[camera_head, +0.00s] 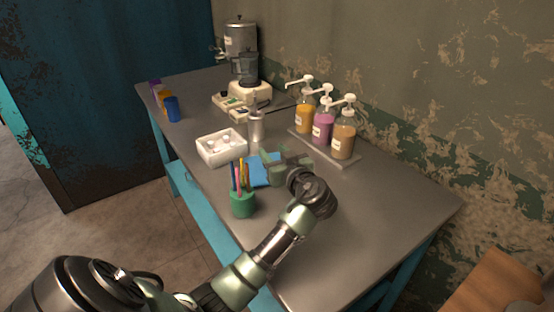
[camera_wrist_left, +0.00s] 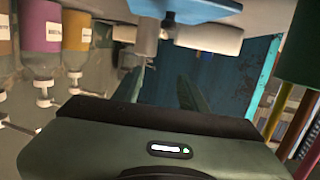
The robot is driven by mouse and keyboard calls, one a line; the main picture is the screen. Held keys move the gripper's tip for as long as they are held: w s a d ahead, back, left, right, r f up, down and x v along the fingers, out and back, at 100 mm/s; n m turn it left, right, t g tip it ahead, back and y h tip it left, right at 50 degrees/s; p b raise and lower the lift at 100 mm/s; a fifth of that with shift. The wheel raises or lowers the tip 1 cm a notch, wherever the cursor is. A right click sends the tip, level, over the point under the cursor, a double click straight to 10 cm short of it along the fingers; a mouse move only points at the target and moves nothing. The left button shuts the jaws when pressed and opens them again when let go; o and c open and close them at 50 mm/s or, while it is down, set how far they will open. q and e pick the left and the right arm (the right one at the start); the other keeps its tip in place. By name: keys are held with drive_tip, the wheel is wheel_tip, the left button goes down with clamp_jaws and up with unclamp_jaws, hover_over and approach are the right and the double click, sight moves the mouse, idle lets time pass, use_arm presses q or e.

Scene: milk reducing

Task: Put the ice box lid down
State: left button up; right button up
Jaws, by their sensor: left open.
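The white ice box (camera_head: 221,147) stands open on the grey table, with pale pieces inside; it also shows in the left wrist view (camera_wrist_left: 208,38). No lid is on it. A flat blue piece (camera_head: 258,181) lies on the table to its right, partly hidden by my gripper; I cannot tell whether it is the lid. It seems to show at the top of the left wrist view (camera_wrist_left: 190,9). My left gripper (camera_head: 268,166) is open and empty, over or beside the blue piece. Its fingers (camera_wrist_left: 160,88) are apart in the wrist view. My right gripper is not in view.
A green cup of pens (camera_head: 243,204) stands close to the left arm. A metal shaker (camera_head: 256,130) is behind the gripper. Pump bottles (camera_head: 323,127) stand on a tray by the wall. A machine (camera_head: 245,70) is at the far end. The near right tabletop is clear.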

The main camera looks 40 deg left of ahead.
use_arm(q)
drive_tip(key=shift+v, duration=1.15)
drive_tip(key=shift+r, duration=0.1)
